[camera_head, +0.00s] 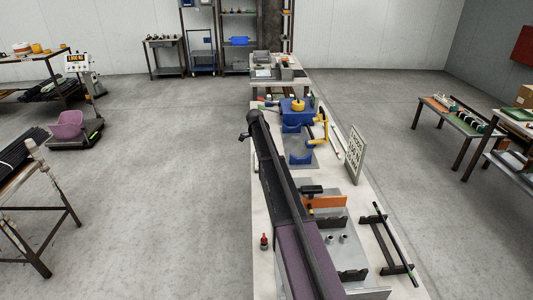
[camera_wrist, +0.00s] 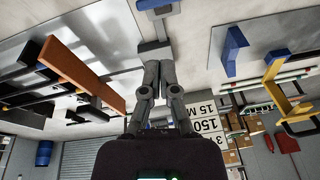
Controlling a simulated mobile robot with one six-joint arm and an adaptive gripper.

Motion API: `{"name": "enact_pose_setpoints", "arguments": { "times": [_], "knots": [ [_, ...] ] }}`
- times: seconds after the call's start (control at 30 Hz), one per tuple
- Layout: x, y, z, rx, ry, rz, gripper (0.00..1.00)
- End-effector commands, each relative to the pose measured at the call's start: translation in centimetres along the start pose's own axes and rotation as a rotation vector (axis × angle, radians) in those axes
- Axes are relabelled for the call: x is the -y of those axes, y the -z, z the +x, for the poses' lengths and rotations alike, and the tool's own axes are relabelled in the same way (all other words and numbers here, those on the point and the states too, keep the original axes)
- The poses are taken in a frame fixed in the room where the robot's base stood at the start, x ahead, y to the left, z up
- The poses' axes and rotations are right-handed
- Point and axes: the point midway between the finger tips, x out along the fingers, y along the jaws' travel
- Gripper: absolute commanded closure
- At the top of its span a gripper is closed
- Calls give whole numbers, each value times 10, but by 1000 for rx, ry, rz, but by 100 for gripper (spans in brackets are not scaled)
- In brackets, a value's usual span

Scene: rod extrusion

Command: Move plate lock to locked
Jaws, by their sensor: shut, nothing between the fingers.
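In the wrist view my gripper (camera_wrist: 158,66) has its two grey fingers together with nothing between them. Just beyond the fingertips is a grey block (camera_wrist: 153,46) with a blue piece (camera_wrist: 158,5) past it; I cannot tell whether the fingers touch the block. I cannot tell for sure which part is the plate lock, or its position. An orange plate (camera_wrist: 80,72) stands to the left of my fingers, and it also shows in the head view (camera_head: 330,202). A blue stand (camera_wrist: 232,50) is to the right. The head view does not show my fingertips clearly.
On the long bench are a blue machine (camera_head: 297,113) with a yellow crank (camera_head: 322,130), an upright sign (camera_head: 355,152), a dark rack with a rod (camera_head: 388,240), and a small red bottle (camera_head: 264,241). My arm covers part of the bench.

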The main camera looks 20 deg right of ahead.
Motion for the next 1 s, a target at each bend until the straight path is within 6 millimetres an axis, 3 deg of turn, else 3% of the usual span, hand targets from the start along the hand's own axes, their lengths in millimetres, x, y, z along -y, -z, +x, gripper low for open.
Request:
{"name": "enact_pose_setpoints", "arguments": {
  "times": [0.5, 1.0],
  "knots": [
    [-2, -11, -50, 0, 0, -2, 100],
    [-4, -18, -64, 0, 0, -2, 100]
  ]
}}
